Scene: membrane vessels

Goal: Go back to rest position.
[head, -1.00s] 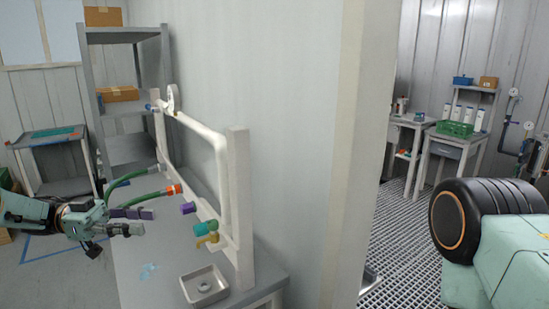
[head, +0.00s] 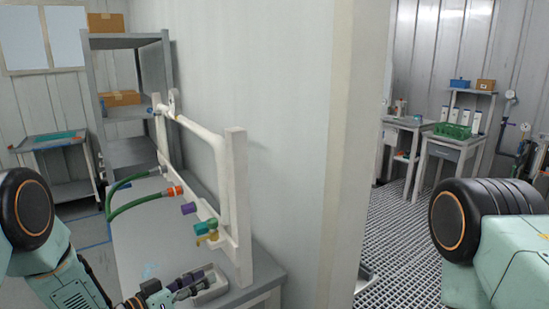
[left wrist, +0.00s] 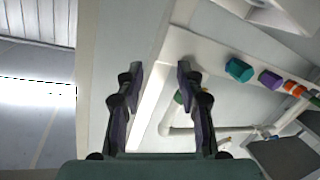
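My left gripper (head: 188,284) is low in the head view, in front of the tray at the bench's near end. In the left wrist view its two purple-and-black fingers (left wrist: 160,75) are apart with nothing between them, so it is open and empty. My right gripper is not in view. Part of my right arm shows at the right edge of the head view.
A white pipe frame (head: 236,195) stands on the grey bench (head: 262,268), with a green hose (head: 128,206), an orange coupling (head: 174,191), and purple (head: 188,208) and teal (head: 201,228) fittings. The gripper partly hides a small tray (head: 216,286). A wall stands right of the bench.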

